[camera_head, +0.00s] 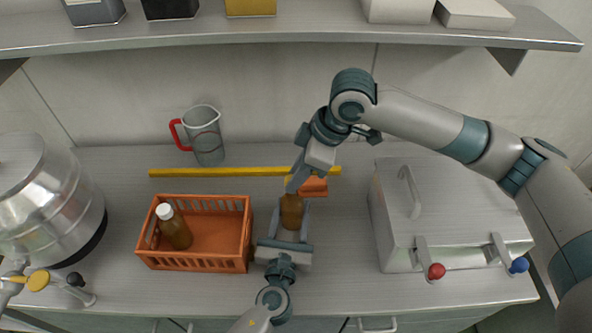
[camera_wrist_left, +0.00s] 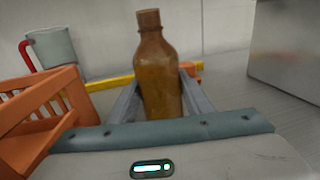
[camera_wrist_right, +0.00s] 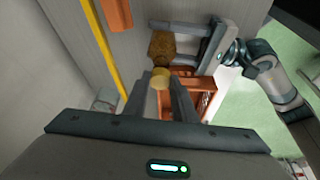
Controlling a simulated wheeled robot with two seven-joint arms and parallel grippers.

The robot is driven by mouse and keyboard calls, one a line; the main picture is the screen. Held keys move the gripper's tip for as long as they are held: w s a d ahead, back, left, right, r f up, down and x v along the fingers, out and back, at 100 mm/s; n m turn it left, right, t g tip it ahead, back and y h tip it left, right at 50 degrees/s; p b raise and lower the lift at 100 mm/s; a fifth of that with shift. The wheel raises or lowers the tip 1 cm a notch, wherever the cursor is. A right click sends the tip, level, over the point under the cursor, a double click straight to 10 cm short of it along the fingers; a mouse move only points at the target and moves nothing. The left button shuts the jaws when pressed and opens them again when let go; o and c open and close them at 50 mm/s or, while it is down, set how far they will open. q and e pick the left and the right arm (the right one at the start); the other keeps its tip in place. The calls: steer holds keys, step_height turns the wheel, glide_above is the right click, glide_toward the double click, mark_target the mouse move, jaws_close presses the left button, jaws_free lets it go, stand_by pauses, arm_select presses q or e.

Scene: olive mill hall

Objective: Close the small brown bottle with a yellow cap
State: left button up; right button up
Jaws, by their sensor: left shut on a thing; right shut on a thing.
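The small brown bottle (camera_head: 291,212) stands upright between the fingers of my left gripper (camera_head: 290,222), which is shut on it. In the left wrist view the bottle (camera_wrist_left: 160,75) shows a bare brown neck with no cap on it. My right gripper (camera_head: 291,184) is shut on the yellow cap (camera_wrist_right: 160,78), near the bottle's top in the head view. In the right wrist view the cap is at the fingertips, apart from the bottle (camera_wrist_right: 162,46). The cap is mostly hidden in the head view.
An orange crate (camera_head: 190,263) holding a white-capped brown bottle (camera_head: 175,228) stands left. A yellow bar (camera_head: 215,172) and an orange object (camera_head: 314,187) lie behind. A red-handled jug (camera_head: 206,140) stands at the back, a steel vessel (camera_head: 45,200) far left, a metal box (camera_head: 450,205) right.

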mark_target(292, 207)
steer(key=shift+f, duration=0.1)
stand_by(0.5)
steer(key=shift+f, duration=0.8)
steer(key=shift+f, duration=0.55)
stand_by(0.4)
steer(key=m, duration=0.1)
steer(key=m+t, duration=0.1)
steer(key=m, duration=0.1)
steer(key=shift+s+a, duration=0.1)
steer(key=shift+s, duration=0.15)
steer(key=m+t+h, duration=0.1)
steer(key=m, duration=0.3)
steer(key=shift+s+a, duration=0.15)
steer(key=m+h, duration=0.1)
steer(key=m, duration=0.1)
steer(key=m+t, duration=0.1)
steer(key=m, duration=0.1)
steer(key=shift+a+m+h, duration=0.2)
steer(key=shift+m+h, duration=0.1)
steer(key=shift+h, duration=0.1)
steer(key=shift+m+t+h, duration=0.4)
steer(key=shift+m, duration=0.6)
